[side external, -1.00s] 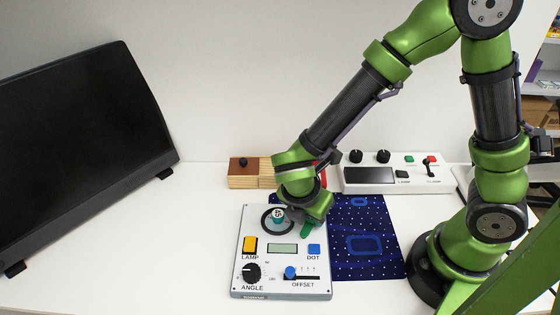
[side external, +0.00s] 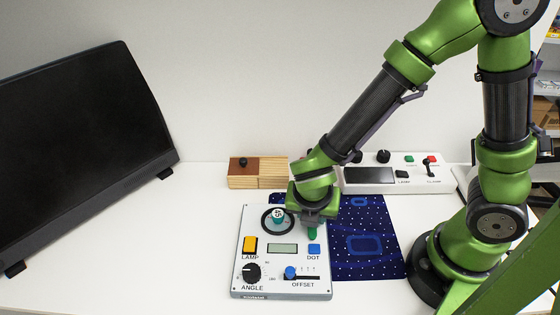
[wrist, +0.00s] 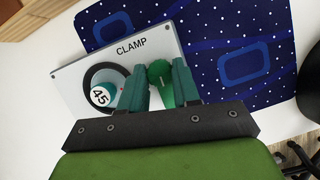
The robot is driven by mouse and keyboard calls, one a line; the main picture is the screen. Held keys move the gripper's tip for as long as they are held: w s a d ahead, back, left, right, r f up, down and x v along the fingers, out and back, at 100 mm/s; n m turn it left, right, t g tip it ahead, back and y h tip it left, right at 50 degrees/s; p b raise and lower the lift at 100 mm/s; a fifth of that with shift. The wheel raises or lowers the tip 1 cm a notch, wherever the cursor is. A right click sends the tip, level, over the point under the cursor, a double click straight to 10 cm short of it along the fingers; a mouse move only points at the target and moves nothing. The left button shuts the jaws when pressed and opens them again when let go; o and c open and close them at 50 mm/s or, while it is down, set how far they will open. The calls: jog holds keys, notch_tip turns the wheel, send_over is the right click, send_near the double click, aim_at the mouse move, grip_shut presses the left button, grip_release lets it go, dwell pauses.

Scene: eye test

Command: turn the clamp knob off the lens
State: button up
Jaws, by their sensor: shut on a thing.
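The green clamp knob (wrist: 160,80) stands on the light panel (wrist: 70,80) below the word CLAMP in the wrist view. My gripper (wrist: 160,70) has its two teal fingers on either side of the knob and is shut on it. In the side view my gripper (side external: 313,218) hides most of the knob; a green part (side external: 312,233) shows below it, pointing towards the DOT button. The lens (wrist: 103,95), teal with a white face marked 45, sits in a black ring left of the knob. The lens (side external: 278,216) is left of my gripper, apart from it.
The panel carries a yellow LAMP button (side external: 250,244), a display (side external: 282,248), a blue DOT button (side external: 314,249), an ANGLE dial (side external: 252,271) and an OFFSET slider (side external: 291,273). A wooden box (side external: 243,180) and a white control box (side external: 370,187) stand behind. Free table lies left.

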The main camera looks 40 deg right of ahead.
jog(key=o, duration=1.1)
jog(key=shift+c, duration=0.2)
